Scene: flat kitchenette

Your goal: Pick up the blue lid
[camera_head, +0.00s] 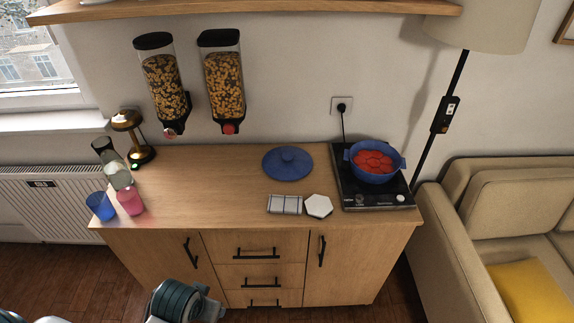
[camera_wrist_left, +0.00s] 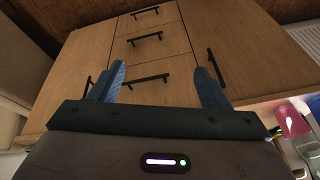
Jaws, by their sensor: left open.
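The blue lid (camera_head: 287,163) is a round disc with a small knob. It lies flat on the wooden counter (camera_head: 226,185), towards the back and near its middle. In the left wrist view the two blue fingers of my left gripper (camera_wrist_left: 159,82) are spread apart with nothing between them. They face the cabinet drawers (camera_wrist_left: 148,45), well away from the lid. The lid is not in the left wrist view. A part of my arm shows at the bottom of the head view. My right gripper is not in view.
A blue pot (camera_head: 374,172) with red contents stands on a black hotplate (camera_head: 352,192) at right. A white hexagonal piece (camera_head: 319,206) and a tiled piece (camera_head: 285,204) lie before the lid. A blue cup (camera_head: 101,206) and pink cup (camera_head: 130,201) stand left. The counter left of the lid is clear.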

